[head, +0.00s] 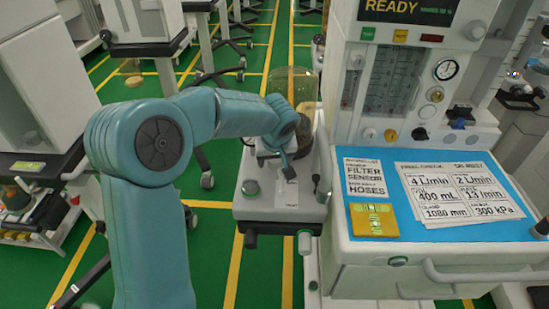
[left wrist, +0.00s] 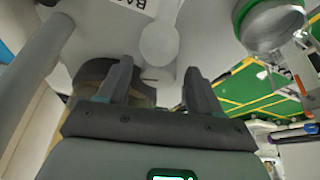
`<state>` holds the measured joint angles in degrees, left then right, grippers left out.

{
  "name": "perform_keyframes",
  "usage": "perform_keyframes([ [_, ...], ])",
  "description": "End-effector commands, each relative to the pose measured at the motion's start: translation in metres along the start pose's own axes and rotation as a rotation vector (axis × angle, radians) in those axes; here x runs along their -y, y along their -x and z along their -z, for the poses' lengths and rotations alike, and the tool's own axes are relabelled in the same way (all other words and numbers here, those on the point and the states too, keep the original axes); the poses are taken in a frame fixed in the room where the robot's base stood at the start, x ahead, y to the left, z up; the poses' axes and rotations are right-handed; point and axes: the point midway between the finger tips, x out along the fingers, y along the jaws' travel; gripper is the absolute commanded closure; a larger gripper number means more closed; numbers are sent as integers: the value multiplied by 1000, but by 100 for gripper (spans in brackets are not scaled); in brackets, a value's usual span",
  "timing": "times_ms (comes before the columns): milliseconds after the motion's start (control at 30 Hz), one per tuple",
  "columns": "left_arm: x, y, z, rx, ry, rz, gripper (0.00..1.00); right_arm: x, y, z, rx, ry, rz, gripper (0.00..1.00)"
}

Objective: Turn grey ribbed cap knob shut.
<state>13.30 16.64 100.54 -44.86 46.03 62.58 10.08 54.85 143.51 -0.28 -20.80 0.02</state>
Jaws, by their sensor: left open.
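My left gripper (head: 288,163) reaches in from the left and hangs over a grey absorber block (head: 270,212) on the cart's left side. In the left wrist view its two dark fingers (left wrist: 156,72) are apart, with nothing between the tips. A pale grey round cap (left wrist: 160,44) lies just beyond the fingertips, roughly centred on the gap. I cannot make out ribs on it, so I cannot tell if it is the ribbed cap knob. In the head view my gripper hides part of the block's top. My right gripper is out of view.
A clear canister (head: 291,85) stands behind the gripper. A green-rimmed clear part (left wrist: 270,22) is at the wrist view's upper right. The blue worktop (head: 480,234) with paper sheets lies right of the block.

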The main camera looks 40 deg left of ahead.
Motion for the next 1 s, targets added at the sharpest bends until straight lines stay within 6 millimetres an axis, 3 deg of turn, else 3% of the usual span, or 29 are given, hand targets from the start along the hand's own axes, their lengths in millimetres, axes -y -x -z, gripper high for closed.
perform_keyframes([
  [33, 0, 0, 0, 0, 0, 0, 35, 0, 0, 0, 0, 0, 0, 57],
  [200, 0, 0, 0, 0, 0, -1, 91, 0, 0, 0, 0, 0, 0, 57],
  [567, 0, 1, 0, 0, -35, -18, 91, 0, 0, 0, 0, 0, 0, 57],
  [1000, 3, 4, 3, 5, -335, -142, 91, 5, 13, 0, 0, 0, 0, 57],
])
